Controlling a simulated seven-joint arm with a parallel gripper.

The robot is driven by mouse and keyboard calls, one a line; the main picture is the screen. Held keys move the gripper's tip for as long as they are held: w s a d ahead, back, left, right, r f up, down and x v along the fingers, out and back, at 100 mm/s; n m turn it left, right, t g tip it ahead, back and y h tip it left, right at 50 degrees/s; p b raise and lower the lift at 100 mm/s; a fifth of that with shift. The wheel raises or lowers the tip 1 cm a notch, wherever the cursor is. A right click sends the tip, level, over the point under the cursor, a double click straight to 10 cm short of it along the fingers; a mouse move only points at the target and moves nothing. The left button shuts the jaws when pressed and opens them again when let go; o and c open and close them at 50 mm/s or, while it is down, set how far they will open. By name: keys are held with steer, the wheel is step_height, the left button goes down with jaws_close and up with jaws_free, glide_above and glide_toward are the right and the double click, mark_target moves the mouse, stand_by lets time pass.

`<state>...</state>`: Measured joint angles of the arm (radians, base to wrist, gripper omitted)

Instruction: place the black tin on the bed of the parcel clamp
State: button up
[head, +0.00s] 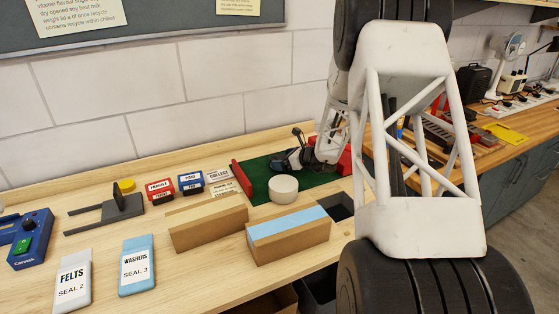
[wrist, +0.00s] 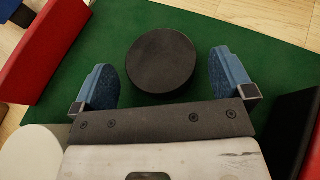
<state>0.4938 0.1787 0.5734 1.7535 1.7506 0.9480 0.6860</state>
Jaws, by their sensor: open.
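The black tin (wrist: 160,62) is a round, flat-topped black cylinder on the green mat (wrist: 215,25) in the wrist view. My gripper (wrist: 165,75) is open, with one blue-padded finger to each side of the tin and a gap on both sides. In the head view my gripper (head: 293,160) is low over the green mat, and I cannot make out the tin apart from it. A dark grey fixture (head: 122,205) with two prongs and an upright plate stands at left; it may be the parcel clamp, but no label shows.
A pale round tin (head: 284,190) stands near my gripper. Red walls (head: 242,179) end the mat. Two cardboard boxes (head: 207,222) are in front. Labelled red and blue boxes (head: 190,183), pouches (head: 137,265) and a blue device (head: 32,240) are at left.

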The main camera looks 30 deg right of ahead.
steer(key=v, duration=0.9)
steer(key=shift+s+d, duration=0.1)
steer(key=shift+s, duration=0.05)
stand_by(0.4)
steer(key=s+a+r+n+g, duration=0.3)
steer(key=s+a+r+n, duration=0.25)
steer(key=a, duration=0.25)
steer(key=s+a+r+n+g, duration=0.2)
steer(key=s+a+r+n, duration=0.3)
steer(key=a, duration=0.3)
steer(key=s+a+r+n+g, duration=0.3)
steer(key=s+a+n, duration=0.25)
steer(key=a, duration=0.35)
steer(key=s+a+r+n+h, duration=0.1)
steer(key=s+n, duration=0.3)
steer(key=s, duration=0.4)
steer(key=s+a+r+n+h, duration=0.1)
steer(key=s+n+h, duration=0.3)
steer(key=s, duration=0.5)
steer(key=s+a+r+n+h, duration=0.2)
steer(key=s+n, duration=0.3)
steer(key=s, duration=0.4)
steer(key=shift+a+g, duration=0.4)
steer(key=shift+a, duration=0.35)
